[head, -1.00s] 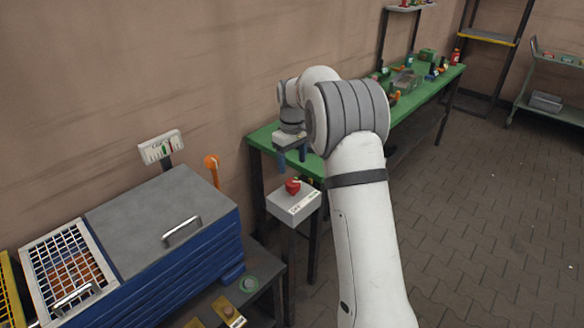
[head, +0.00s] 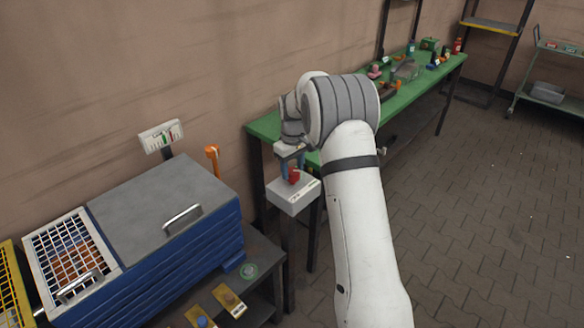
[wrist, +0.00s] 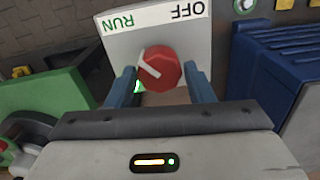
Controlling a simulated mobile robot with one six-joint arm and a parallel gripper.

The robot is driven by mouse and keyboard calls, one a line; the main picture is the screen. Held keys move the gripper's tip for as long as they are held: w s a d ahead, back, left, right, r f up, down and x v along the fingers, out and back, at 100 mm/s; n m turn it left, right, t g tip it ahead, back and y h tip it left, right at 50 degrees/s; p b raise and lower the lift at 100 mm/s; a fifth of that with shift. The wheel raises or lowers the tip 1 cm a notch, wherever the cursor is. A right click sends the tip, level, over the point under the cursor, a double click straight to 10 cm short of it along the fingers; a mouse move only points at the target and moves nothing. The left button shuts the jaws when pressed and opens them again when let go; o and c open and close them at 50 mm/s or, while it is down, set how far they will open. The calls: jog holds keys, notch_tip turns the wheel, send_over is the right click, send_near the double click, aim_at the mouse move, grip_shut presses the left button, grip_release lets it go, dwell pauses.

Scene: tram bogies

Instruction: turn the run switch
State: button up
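The run switch is a red round knob (wrist: 160,69) with a white pointer line on a grey box (head: 290,198), which stands on a post. In the wrist view the box's label strip reads RUN in green and OFF in black. The pointer line slants toward the RUN side. My gripper (wrist: 161,86) has its two blue fingers apart, one on each side of the knob. A gap shows between each finger and the knob. In the head view the fingers reach down to the red knob (head: 294,176), partly hiding it.
A blue machine with a grey lid (head: 160,210) and a white mesh guard (head: 70,262) stands to the left. An orange lever (head: 212,155) and a gauge (head: 161,136) are behind it. A green bench (head: 400,88) with several items runs along the wall.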

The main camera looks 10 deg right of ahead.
jog(key=c, duration=0.6)
jog(key=shift+m, duration=0.3)
jog(key=m, duration=0.2)
jog(key=shift+m, duration=0.3)
jog(key=m, duration=0.4)
jog(key=shift+m+b, duration=0.3)
jog(key=shift+b, duration=0.05)
jog(key=m, duration=0.4)
jog(key=shift+m, duration=2)
